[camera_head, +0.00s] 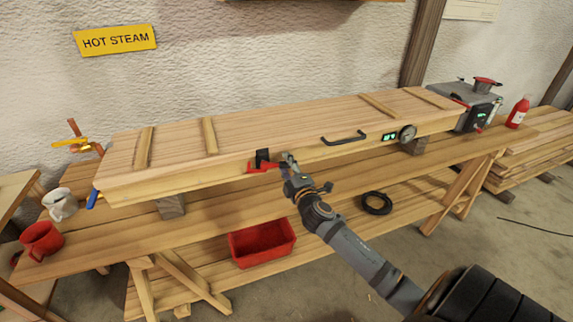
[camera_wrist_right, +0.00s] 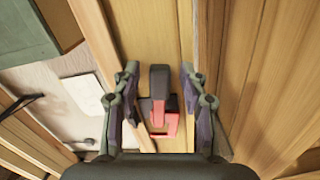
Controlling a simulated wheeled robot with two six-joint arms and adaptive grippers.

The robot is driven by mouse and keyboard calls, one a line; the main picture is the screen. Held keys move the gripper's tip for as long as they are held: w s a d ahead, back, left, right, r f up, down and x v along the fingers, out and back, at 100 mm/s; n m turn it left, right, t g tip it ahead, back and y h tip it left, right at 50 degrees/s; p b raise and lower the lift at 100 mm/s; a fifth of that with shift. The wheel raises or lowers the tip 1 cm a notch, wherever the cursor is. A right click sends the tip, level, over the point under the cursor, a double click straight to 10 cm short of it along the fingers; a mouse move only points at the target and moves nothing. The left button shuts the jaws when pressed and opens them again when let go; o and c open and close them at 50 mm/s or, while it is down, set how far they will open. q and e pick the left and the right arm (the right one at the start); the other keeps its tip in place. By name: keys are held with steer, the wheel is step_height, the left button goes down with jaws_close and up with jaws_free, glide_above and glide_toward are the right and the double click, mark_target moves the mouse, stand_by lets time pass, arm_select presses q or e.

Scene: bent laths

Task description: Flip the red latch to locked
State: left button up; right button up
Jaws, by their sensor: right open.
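The red latch (camera_head: 263,167) with its black part sits on the front edge of the long wooden steam box (camera_head: 270,117). In the right wrist view the latch (camera_wrist_right: 162,98) lies between my fingers, with a black and red lever above a red bracket. My right gripper (camera_head: 289,160) is just right of the latch in the head view. In the right wrist view my right gripper (camera_wrist_right: 159,72) is open, one finger on each side of the latch, with no clear contact. Whether the latch is locked I cannot tell. My left gripper is out of view.
The box front carries a black handle (camera_head: 344,138) and a round gauge (camera_head: 407,133). Mugs stand on the bench's left end, including a red one (camera_head: 41,240). A red bin (camera_head: 262,243) and a black coil (camera_head: 376,202) lie below. A metal boiler (camera_head: 463,98) stands at right.

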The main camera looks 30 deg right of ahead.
steer(key=shift+w, duration=0.15)
jaws_close()
steer(key=shift+f, duration=0.15)
stand_by(0.4)
